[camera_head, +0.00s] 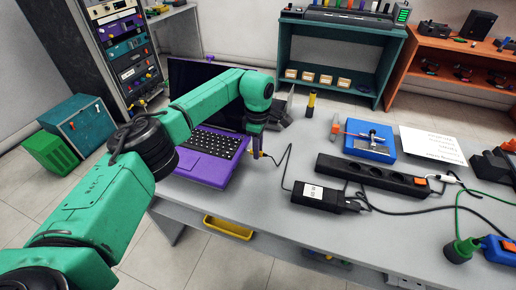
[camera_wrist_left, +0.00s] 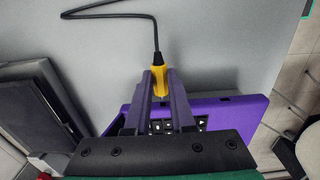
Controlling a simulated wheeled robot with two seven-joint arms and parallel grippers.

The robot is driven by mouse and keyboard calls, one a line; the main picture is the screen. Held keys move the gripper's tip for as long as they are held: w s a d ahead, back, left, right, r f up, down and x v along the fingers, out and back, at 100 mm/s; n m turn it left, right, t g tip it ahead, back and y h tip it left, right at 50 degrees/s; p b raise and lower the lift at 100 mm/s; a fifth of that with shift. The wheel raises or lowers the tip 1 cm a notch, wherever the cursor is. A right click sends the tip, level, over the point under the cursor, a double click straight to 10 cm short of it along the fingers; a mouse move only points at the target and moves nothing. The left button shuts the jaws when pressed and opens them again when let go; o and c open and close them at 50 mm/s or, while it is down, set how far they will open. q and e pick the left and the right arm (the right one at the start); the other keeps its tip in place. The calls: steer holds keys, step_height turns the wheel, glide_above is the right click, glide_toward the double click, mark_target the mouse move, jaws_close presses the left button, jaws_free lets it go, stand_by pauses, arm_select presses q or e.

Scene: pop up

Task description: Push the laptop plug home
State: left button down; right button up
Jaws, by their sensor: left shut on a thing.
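The purple laptop (camera_head: 208,150) stands open on the grey table, its dark screen partly behind my green left arm. My left gripper (camera_head: 256,157) is at the laptop's right edge, pointing down. In the left wrist view my left gripper (camera_wrist_left: 161,85) is shut on the yellow plug (camera_wrist_left: 160,77), with its black cable leading away. The plug shows as a small yellow spot (camera_head: 262,154) in the head view. The laptop's purple edge (camera_wrist_left: 215,112) lies close by in the wrist view. My right gripper is not in view.
A black power brick (camera_head: 318,196) and a power strip (camera_head: 372,174) lie to the right with loose cables. A blue device (camera_head: 370,142) and a yellow-black upright object (camera_head: 311,103) stand behind them. The table's front edge is near the laptop.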

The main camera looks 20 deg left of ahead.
arm_select(q)
steer(key=shift+a, duration=0.2)
stand_by(0.3)
steer(key=shift+a, duration=0.85)
steer(key=c, duration=0.7)
jaws_free()
step_height(320, 180, up, 14)
steer(key=shift+r, duration=0.25)
